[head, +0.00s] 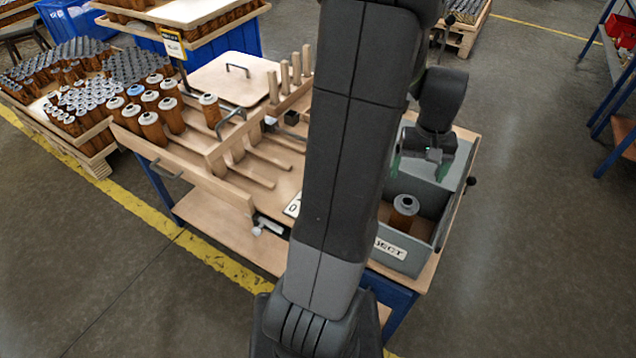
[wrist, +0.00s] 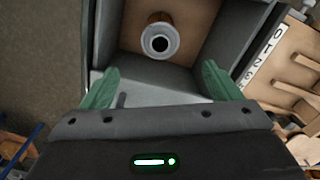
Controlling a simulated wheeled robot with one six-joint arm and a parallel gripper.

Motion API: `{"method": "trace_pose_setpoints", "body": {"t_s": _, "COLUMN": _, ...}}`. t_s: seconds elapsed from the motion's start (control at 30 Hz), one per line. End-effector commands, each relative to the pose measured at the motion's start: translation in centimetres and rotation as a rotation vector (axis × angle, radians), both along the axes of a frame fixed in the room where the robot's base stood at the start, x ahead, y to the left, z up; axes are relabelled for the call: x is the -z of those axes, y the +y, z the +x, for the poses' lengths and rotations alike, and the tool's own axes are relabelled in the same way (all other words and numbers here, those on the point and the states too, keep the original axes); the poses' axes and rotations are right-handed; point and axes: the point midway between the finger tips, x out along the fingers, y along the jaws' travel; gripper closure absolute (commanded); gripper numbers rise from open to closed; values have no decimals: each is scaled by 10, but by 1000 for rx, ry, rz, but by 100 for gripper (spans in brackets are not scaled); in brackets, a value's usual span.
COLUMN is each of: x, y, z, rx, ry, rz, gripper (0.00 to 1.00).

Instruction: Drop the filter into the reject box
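The reject box (head: 411,256) is a grey open box with a partly hidden label on its front, at the right end of the wooden bench. A filter (head: 403,213), brown with a grey ringed top, stands inside it. In the wrist view the filter (wrist: 160,42) shows its grey end with a dark hole, beyond my fingers and apart from them. My gripper (head: 416,168) is over the back part of the box. In the wrist view its two green fingers (wrist: 156,88) are wide apart with nothing between them.
More brown filters (head: 151,125) stand at the left of the bench, one with a blue top. A board with upright pegs (head: 285,78) and wooden slots (head: 262,160) lie left of my arm. My arm hides the middle of the bench.

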Motion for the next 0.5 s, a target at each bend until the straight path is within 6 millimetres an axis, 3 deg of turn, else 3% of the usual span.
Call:
{"method": "trace_pose_setpoints", "body": {"t_s": 0.27, "x": -3, "y": 0, "z": 0, "rx": 0, "ry": -1, "rz": 0, "gripper": 16}}
{"method": "trace_pose_setpoints", "body": {"t_s": 0.37, "x": -12, "y": 0, "z": 1, "rx": 0, "ry": -4, "rz": -2, "gripper": 16}}
{"method": "trace_pose_setpoints", "body": {"t_s": 0.5, "x": -40, "y": -1, "z": 1, "rx": 0, "ry": -6, "rz": -3, "gripper": 16}}
